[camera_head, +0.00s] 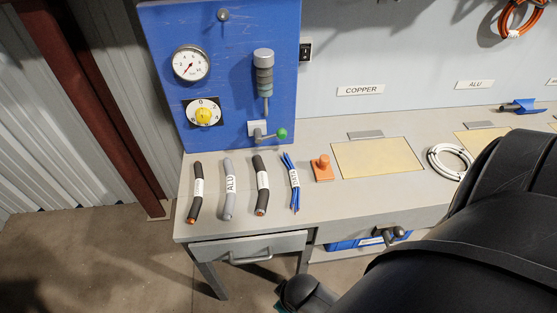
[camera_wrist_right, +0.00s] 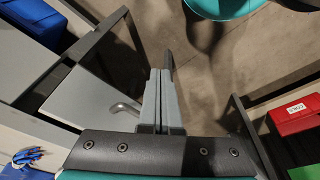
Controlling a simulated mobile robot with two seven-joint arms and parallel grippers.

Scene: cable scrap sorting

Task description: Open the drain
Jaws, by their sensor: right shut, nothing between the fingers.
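A small valve (camera_head: 262,133) with a short lever and a green knob (camera_head: 282,134) sits at the bottom of the blue panel (camera_head: 225,110). The lever points to the right. The right fingers are not clearly seen in the head view. My left gripper is not in view.
Cable pieces (camera_head: 229,190) and an orange-knobbed block (camera_head: 322,168) lie on the grey bench (camera_head: 275,216). A drawer (camera_head: 220,251) is below. A dial gauge (camera_head: 191,63) and yellow knob (camera_head: 204,116) are on the panel. Red (camera_wrist_right: 297,115) and teal (camera_wrist_right: 228,8) containers stand near the gripper.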

